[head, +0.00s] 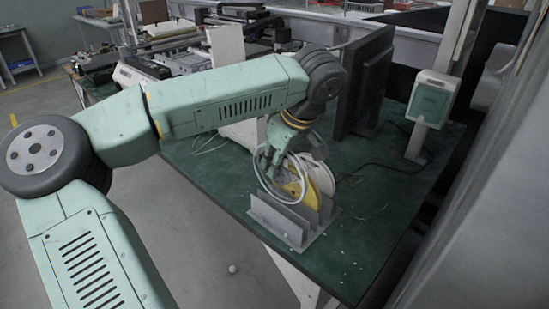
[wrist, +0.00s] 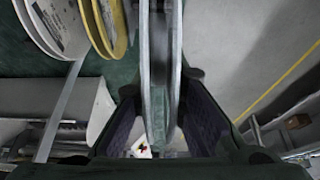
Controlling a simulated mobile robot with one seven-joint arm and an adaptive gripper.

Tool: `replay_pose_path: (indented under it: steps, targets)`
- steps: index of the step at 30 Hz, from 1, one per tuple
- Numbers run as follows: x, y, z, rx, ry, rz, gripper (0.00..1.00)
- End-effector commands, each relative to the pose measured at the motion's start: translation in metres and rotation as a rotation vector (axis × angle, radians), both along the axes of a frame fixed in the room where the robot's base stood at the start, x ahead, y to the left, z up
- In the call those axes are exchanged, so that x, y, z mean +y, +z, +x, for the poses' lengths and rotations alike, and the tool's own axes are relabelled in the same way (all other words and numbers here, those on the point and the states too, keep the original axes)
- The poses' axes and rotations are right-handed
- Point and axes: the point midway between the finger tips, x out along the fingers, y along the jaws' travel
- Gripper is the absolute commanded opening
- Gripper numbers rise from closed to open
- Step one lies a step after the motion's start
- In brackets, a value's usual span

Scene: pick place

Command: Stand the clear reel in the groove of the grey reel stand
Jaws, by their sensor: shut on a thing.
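The clear reel (head: 259,179) is a thin, pale ring, held upright by my gripper (head: 268,164) over the grey reel stand (head: 279,222). In the wrist view the clear reel (wrist: 159,75) shows edge-on between the two fingers of my gripper (wrist: 160,125), which is shut on it. The stand has upright plates with grooves between them. A yellow reel (head: 297,190) stands in it behind the clear reel. I cannot tell whether the clear reel's lower edge is inside a groove or just above it.
A white reel (head: 323,177) stands beside the yellow one. The stand is near the front edge of the green table (head: 375,212). A dark upright panel (head: 367,85) and loose cables lie behind. The table to the right of the stand is mostly clear.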

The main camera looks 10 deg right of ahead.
Motion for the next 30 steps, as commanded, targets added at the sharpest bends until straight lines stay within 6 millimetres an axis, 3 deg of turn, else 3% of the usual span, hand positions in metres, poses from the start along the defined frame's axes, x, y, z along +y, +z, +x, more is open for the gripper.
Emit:
replay_pose_path:
  steps: [16,30]
  targets:
    - [0.000,-0.004,0.000,0.000,0.001,0.000,0.00]
    - [0.000,-0.027,0.000,0.000,0.002,0.000,0.00]
